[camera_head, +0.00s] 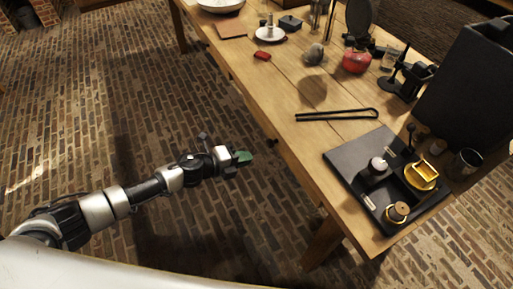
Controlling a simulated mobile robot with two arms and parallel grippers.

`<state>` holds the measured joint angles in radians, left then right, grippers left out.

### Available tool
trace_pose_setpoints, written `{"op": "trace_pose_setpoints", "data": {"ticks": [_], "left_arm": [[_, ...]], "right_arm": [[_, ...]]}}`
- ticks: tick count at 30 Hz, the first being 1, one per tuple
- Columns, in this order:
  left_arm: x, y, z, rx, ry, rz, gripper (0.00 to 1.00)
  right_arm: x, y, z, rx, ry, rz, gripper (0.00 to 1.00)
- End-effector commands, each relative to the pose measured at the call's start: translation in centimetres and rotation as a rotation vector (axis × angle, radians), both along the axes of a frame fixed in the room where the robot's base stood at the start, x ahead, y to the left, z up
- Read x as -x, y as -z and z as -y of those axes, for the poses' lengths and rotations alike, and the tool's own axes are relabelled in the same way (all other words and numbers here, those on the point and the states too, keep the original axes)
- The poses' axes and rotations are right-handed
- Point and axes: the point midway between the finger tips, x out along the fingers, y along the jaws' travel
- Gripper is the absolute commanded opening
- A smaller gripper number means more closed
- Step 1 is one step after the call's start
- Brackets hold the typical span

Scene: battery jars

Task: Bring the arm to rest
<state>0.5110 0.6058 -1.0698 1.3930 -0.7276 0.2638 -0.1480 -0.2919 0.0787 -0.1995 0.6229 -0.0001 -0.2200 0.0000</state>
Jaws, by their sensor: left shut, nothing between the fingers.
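My left arm (130,195) comes in from the left and reaches to the right over the brick floor. My left gripper (243,158) is at its end, with green at the fingertips. It is shut and empty, beside the table's long edge and apart from the table. My right arm and right gripper are not in view.
A wooden table (260,100) runs along the right. On its near end lies a black tray (350,157) with small jars and a yellow piece (421,175). Black tongs (337,114) and a red pot (356,62) are farther back. The brick floor (90,110) at left is clear.

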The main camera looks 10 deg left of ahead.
Motion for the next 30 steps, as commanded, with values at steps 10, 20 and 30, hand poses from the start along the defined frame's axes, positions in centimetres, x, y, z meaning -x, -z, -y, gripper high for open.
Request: {"op": "trace_pose_setpoints", "data": {"ticks": [10, 20, 30], "left_arm": [[0.0, 1.1, -0.9, 0.033, -0.072, -0.053, 0.0], [6.8, 18.3, -9.8, 0.311, -0.861, -0.657, 0.0], [28.4, 31.6, -14.5, 0.394, -1.522, -1.184, 0.0]], "right_arm": [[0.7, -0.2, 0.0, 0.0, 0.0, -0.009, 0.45], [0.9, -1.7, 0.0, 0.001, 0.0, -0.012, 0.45], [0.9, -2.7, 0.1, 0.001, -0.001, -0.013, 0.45]]}}
